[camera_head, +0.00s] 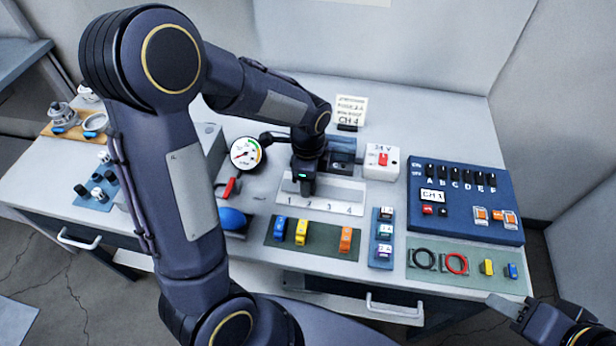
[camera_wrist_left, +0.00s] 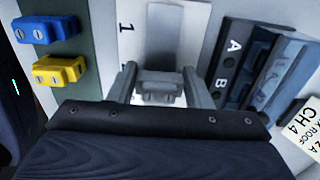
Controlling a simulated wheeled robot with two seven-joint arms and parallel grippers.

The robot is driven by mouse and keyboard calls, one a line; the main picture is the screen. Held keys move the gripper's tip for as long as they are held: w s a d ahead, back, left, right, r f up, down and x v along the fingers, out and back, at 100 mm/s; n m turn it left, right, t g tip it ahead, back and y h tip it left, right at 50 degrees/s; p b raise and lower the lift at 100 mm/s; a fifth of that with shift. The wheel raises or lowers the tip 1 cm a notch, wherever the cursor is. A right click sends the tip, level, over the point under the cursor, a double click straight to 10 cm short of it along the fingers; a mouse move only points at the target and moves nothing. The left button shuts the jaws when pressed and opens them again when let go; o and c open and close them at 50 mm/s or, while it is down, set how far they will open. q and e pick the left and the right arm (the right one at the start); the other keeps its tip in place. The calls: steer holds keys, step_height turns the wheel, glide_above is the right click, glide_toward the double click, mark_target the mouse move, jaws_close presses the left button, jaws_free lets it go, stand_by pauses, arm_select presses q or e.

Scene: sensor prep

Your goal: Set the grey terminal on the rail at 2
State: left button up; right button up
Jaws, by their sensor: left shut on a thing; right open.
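The rail plate (camera_head: 345,196), marked 1 to 4 along its front, stands at the middle of the table. My left gripper (camera_head: 303,192) points down over it, near the mark 2. In the left wrist view its two fingers (camera_wrist_left: 158,88) are shut on the grey terminal (camera_wrist_left: 160,86), with the plate (camera_wrist_left: 155,30) behind. The head view hides the terminal behind the gripper. I cannot tell whether it touches the rail. My right gripper (camera_head: 512,308) is open and apart at the lower right, partly cut by the frame.
A green mat (camera_head: 318,244) in front holds blue, yellow (camera_head: 301,232) and orange (camera_head: 346,240) terminals. A blue terminal holder (camera_head: 381,238) stands beside it. A blue switch panel (camera_head: 467,205) is at right. A gauge (camera_head: 245,153) and a 24 V box (camera_head: 381,162) stand near my left arm.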

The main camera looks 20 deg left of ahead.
arm_select(q)
steer(key=shift+f, duration=0.1)
stand_by(0.4)
steer(key=o, duration=0.9)
step_height(320, 180, up, 7)
steer(key=p, duration=0.5)
steer(key=shift+p, duration=0.35)
stand_by(0.5)
